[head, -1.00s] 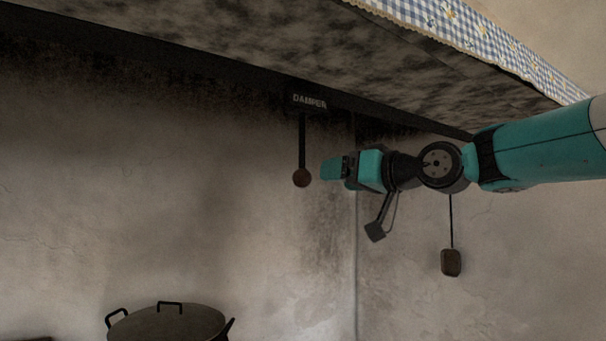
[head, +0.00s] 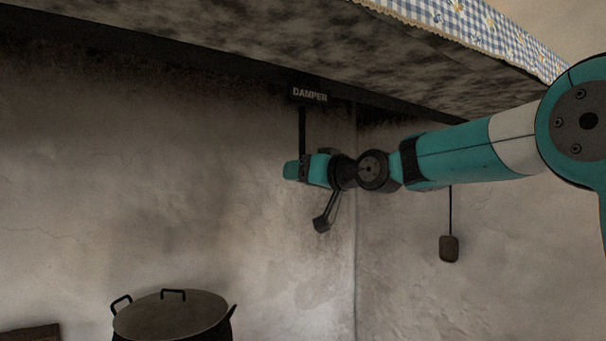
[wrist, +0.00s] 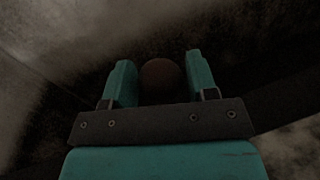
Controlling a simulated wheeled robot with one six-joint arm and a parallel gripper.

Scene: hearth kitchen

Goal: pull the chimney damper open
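The damper is a dark rod (head: 302,130) hanging below a black plate lettered DAMPER (head: 310,95) under the hood. Its brown ball knob (wrist: 162,80) shows in the wrist view between the two teal fingers; in the head view my gripper hides it. My gripper (head: 291,170) is at the lower end of the rod. The fingers stand apart on either side of the knob, with a narrow dark gap visible at least on the right. I cannot tell whether either finger touches it.
The sooty hood edge (head: 200,65) runs just above my arm. A dark lidded pot (head: 172,315) stands below at left. A second hanging cord with a brown weight (head: 449,249) is at right, behind my arm. The wall between is clear.

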